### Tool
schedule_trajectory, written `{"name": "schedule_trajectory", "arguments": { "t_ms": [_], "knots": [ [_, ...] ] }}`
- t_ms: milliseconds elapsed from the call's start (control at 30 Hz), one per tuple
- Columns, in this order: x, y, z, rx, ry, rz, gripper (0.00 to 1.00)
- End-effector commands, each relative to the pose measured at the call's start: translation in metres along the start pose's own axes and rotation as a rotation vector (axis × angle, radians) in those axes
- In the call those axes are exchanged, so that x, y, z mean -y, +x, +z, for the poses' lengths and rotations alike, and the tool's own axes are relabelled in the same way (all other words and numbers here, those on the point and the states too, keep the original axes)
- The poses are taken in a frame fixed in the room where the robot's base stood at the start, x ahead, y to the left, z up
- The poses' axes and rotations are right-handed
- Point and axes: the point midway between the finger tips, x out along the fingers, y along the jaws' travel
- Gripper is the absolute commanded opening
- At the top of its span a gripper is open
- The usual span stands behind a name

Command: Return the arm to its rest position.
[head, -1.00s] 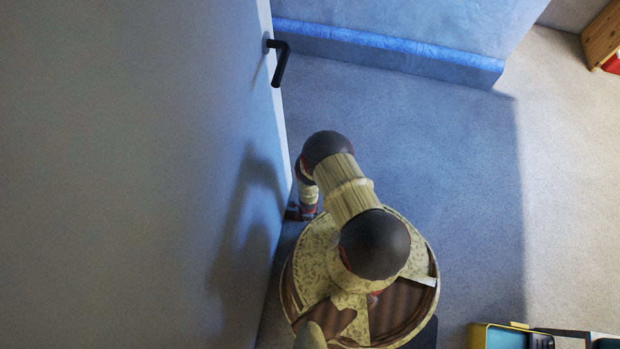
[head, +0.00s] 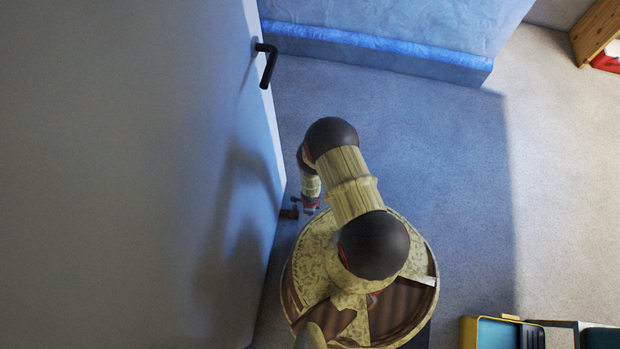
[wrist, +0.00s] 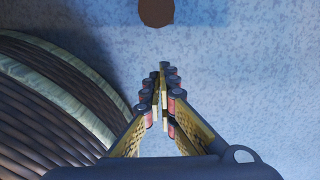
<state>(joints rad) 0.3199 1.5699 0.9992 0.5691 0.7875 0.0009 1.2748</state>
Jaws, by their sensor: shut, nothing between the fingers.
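My gripper (wrist: 161,88) is shut and empty in the wrist view, its fingertips together above the bare floor. In the head view my arm is bent over my round base. The gripper end (head: 310,207) hangs low to the left of the arm, close to the door's edge, and is partly hidden by the arm.
A grey door (head: 130,150) with a black lever handle (head: 267,65) fills the left side. A low blue ledge (head: 375,50) runs along the back wall. A yellow-edged container (head: 490,333) stands at bottom right. A wooden piece (head: 594,35) is at top right. Floor (head: 450,170) right of the arm is clear.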

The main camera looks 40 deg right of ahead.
Motion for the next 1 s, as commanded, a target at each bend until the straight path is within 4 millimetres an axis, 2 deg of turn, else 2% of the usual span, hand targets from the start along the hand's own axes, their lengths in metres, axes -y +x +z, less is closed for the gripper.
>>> {"name": "schedule_trajectory", "arguments": {
  "t_ms": [33, 200, 533, 633, 900, 1000],
  "knots": [
    [0.001, -0.012, 0.001, 0.001, 0.000, -0.001, 0.00],
    [0.001, -0.026, 0.000, 0.000, 0.002, -0.001, 0.00],
    [0.000, -0.029, 0.000, 0.000, 0.001, 0.000, 0.00],
    [0.000, -0.035, 0.000, 0.000, 0.001, 0.000, 0.00],
    [0.000, -0.083, 0.000, 0.000, 0.001, 0.000, 0.00],
    [0.000, -0.094, 0.000, 0.000, 0.001, 0.000, 0.00]
  ]
}}
